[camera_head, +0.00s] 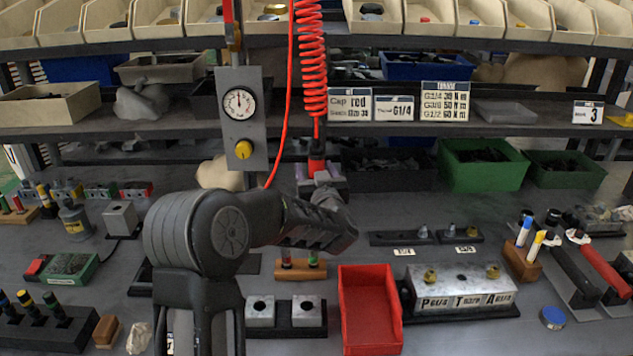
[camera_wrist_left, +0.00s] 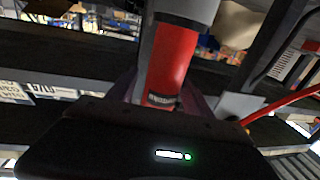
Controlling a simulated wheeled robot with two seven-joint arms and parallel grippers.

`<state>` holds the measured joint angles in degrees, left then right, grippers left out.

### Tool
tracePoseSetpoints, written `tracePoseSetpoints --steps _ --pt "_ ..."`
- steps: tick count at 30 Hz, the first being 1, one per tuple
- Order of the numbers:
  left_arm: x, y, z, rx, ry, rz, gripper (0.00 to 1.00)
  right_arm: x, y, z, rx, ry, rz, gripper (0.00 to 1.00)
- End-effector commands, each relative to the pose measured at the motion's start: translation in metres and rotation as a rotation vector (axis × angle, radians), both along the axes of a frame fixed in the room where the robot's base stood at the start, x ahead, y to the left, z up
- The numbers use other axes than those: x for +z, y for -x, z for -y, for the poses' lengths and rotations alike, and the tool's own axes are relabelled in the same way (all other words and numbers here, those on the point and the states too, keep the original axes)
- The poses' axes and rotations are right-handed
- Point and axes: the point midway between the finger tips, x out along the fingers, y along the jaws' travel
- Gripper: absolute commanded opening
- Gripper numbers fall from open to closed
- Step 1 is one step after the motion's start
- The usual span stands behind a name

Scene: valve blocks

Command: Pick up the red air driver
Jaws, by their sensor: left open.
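The red air driver (camera_head: 317,158) hangs upright on a red coiled hose in the head view. Its upper red part shows above my left gripper (camera_head: 322,182); its lower part is hidden behind the gripper and arm. In the left wrist view, the red and grey body of the driver (camera_wrist_left: 172,62) stands close in front of the gripper, apparently between the fingers, which are mostly hidden. My left gripper is open around or right beside the driver; I cannot tell whether it touches. My right gripper is not in view.
A grey panel with a gauge (camera_head: 239,104) and yellow knob hangs left of the hose. A shelf (camera_head: 420,128) with labels runs behind. Below are a red tray (camera_head: 369,318), a metal valve block (camera_head: 459,287) and a green bin (camera_head: 483,166). The bench is crowded.

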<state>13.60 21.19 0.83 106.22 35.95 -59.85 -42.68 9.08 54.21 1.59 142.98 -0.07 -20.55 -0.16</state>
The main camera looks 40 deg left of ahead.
Motion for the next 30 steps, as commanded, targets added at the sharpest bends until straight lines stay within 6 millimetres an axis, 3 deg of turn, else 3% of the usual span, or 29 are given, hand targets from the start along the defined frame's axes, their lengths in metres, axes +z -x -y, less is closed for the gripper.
tracePoseSetpoints --steps 20,30 --pt "-0.0002 -0.0054 -0.0052 -0.001 0.0 0.0 0.6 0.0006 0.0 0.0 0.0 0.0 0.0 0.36" --pt "-0.0002 -0.0053 -0.0051 -0.001 0.0 0.0 0.33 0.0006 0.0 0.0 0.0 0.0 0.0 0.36"
